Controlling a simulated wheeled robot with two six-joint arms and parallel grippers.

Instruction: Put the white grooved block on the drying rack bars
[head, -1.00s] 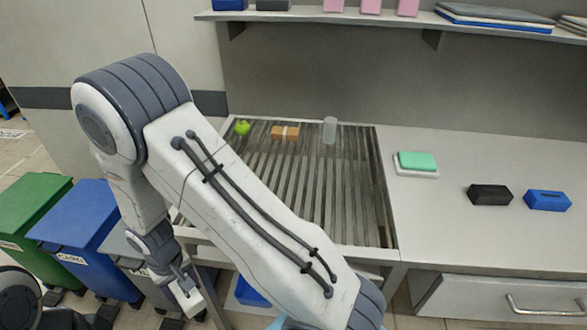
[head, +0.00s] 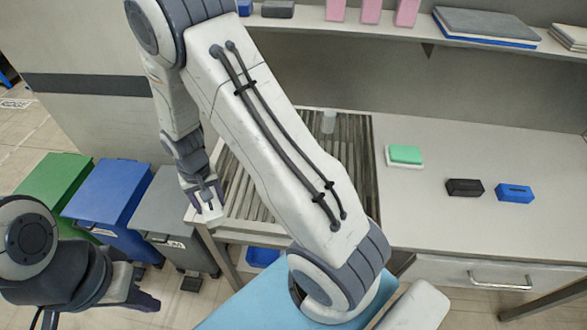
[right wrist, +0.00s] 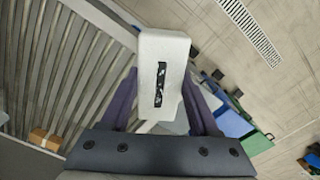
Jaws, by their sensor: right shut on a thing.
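The white grooved block (right wrist: 150,100) is between the two fingers of my right gripper (right wrist: 160,110) in the right wrist view; a dark slot runs along its face. In the head view my right gripper (head: 205,198) points down with the block (head: 208,213) at its tips, by the left edge of the drying rack. The rack's slatted bars (head: 357,150) lie in the counter, partly hidden by my right arm. They also show at the left of the wrist view (right wrist: 60,80). My left gripper (head: 148,300) is low at the left; its jaw gap is unclear.
A clear cup (head: 328,122) stands on the rack's far end, and a brown banded box (right wrist: 45,140) lies on the bars. A green sponge (head: 405,153), black block (head: 465,187) and blue block (head: 515,193) sit on the right counter. Bins (head: 110,192) stand left.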

